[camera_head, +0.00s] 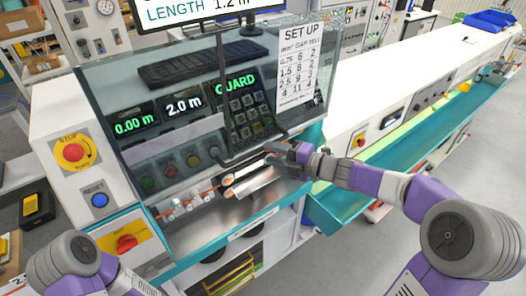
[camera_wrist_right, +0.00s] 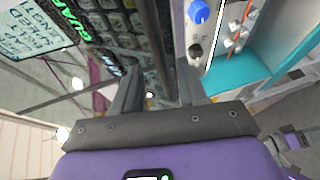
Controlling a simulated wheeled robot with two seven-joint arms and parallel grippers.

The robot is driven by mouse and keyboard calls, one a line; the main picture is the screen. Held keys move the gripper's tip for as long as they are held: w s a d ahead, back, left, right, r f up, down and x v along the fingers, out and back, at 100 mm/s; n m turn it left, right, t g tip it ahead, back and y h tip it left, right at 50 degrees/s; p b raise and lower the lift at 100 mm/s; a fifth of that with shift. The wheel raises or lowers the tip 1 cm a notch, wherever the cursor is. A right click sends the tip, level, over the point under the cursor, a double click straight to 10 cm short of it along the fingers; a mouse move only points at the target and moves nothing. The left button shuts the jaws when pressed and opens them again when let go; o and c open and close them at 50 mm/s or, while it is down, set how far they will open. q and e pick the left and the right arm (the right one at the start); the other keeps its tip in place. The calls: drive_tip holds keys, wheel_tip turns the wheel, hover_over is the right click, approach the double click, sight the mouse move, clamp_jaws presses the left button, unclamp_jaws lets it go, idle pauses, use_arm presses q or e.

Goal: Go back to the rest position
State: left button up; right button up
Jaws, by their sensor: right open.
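My right gripper (camera_head: 285,152) is at the front of the cable machine, beside the dark bar handle (camera_head: 250,153) of its clear guard. In the right wrist view the two grey fingers of my right gripper (camera_wrist_right: 158,88) stand apart. A dark bar (camera_wrist_right: 155,40) runs down between them in that picture; I cannot tell whether it touches them. Nothing is visibly gripped. My left arm shows only as a grey and purple link at the lower left of the head view. My left gripper is out of view.
A teal trough (camera_head: 345,207) extends to the right. Grey floor (camera_head: 480,130) is open at the right.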

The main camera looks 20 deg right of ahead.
drive_tip(key=shift+v, duration=1.2)
drive_tip(key=a+f+m+g+h+b, duration=0.1)
drive_tip(key=a+f+m+h+b, duration=0.15)
drive_tip(key=f+m, duration=1)
drive_tip(key=a+f+m+g+h+b, duration=0.1)
drive_tip(key=a+f+m+h+b, duration=0.25)
drive_tip(key=f, duration=1.55)
drive_tip(key=s+a+f+m+g+b, duration=0.2)
drive_tip(key=s+f+m, duration=0.4)
drive_tip(key=s+f, duration=0.5)
drive_tip(key=s+a+f+m+g+b, duration=0.2)
drive_tip(key=s+f+m+g+b, duration=0.2)
drive_tip(key=s+f, duration=0.8)
drive_tip(key=m+g, duration=0.2)
drive_tip(key=g, duration=0.1)
drive_tip(key=shift+a+f+m+h, duration=0.3)
drive_tip(key=shift+f+h, duration=0.1)
